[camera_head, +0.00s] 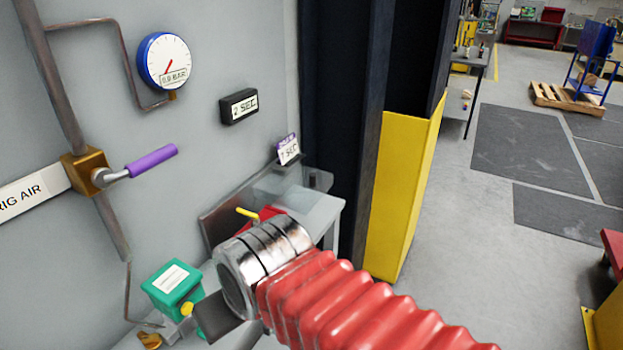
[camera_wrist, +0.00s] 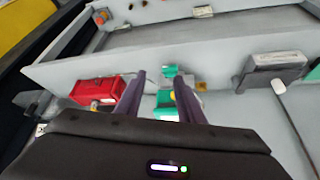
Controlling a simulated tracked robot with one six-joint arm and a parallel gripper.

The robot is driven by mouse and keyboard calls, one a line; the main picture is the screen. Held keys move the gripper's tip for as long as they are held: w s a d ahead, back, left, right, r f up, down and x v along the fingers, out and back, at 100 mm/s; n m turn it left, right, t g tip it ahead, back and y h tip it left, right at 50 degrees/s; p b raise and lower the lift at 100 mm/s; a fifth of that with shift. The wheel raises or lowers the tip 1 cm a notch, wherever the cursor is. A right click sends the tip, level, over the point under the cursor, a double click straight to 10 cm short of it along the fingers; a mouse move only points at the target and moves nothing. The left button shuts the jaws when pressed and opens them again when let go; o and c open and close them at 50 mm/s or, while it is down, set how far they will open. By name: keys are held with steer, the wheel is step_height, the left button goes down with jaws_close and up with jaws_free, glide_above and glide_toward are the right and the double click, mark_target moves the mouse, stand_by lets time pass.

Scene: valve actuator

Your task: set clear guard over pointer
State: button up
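A clear, see-through piece (camera_head: 276,188), which looks like the guard, stands at the back of the grey bench in the head view. A pale clear shape (camera_wrist: 36,102) at the left of the wrist view may be the same piece. A yellow lever-like part (camera_head: 247,214) rises beside a red block, partly behind my arm; I cannot tell whether it is the pointer. The red block (camera_wrist: 97,91) lies left of my fingers in the wrist view. My gripper (camera_wrist: 160,75) is open, fingers apart, with nothing visibly held. Teal parts show beyond and between the fingers.
A teal box (camera_head: 172,285) with a white label and yellow knob stands front left. A purple-handled valve (camera_head: 150,160) and gauge (camera_head: 165,61) are on the wall. A grey unit (camera_wrist: 272,70) is right in the wrist view. A yellow-based column (camera_head: 400,190) borders the bench.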

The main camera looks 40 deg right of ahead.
steer(key=w+d+f+m+t+y, duration=0.1)
steer(key=w+d+m+y, duration=0.3)
steer(key=m, duration=0.5)
steer(key=w+d+f+m+y, duration=0.2)
steer(key=w+d+m+y, duration=0.15)
steer(key=w+m, duration=0.4)
steer(key=s+d+r+m+t+h, duration=0.1)
steer(key=d+m+t+h, duration=0.5)
steer(key=d, duration=2.5)
steer(key=m+t, duration=0.5)
steer(key=m, duration=0.7)
steer(key=shift+s+d+r+m, duration=0.2)
steer(key=shift+s+m, duration=0.05)
steer(key=shift+m, duration=0.1)
